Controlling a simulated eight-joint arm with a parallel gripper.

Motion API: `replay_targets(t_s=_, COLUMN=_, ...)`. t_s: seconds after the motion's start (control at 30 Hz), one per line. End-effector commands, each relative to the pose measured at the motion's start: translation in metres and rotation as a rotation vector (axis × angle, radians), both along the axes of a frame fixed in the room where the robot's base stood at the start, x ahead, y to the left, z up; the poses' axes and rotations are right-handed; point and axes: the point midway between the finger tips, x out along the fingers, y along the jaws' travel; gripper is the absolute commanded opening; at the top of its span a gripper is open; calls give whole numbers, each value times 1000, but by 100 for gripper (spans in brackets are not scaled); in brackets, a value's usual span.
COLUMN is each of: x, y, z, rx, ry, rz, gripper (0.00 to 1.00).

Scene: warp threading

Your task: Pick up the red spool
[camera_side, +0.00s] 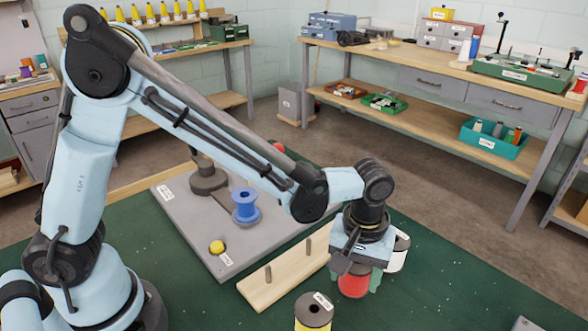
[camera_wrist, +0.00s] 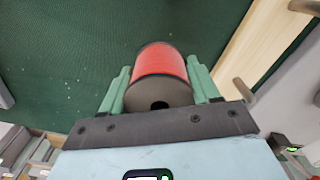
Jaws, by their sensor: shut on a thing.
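The red spool (camera_side: 354,282) is between the fingers of my gripper (camera_side: 356,275), at the right of the wooden strip on the green mat. In the wrist view the red spool (camera_wrist: 161,72) sits between the two green fingers of my gripper (camera_wrist: 158,88), which are shut on its sides. Its dark end with a centre hole faces the wrist camera. In the side view its top is hidden by my gripper. I cannot tell whether its bottom is off the mat.
The wooden strip (camera_side: 262,289) with upright pegs lies at the left. A grey board (camera_side: 190,215) holds a blue spool (camera_side: 245,207).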

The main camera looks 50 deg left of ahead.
Motion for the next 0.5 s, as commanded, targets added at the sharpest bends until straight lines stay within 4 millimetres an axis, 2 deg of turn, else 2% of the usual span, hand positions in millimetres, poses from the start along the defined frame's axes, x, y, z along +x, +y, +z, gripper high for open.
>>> replay_targets(t_s=0.13, x=-2, y=-1, z=27, rx=0, ry=1, rz=-1, gripper=29)
replay_targets(t_s=0.3, x=-37, y=-21, z=48, rx=0, ry=1, rz=-7, gripper=29)
replay_targets(t_s=0.5, x=-69, y=-40, z=70, rx=0, ry=1, rz=-5, gripper=29)
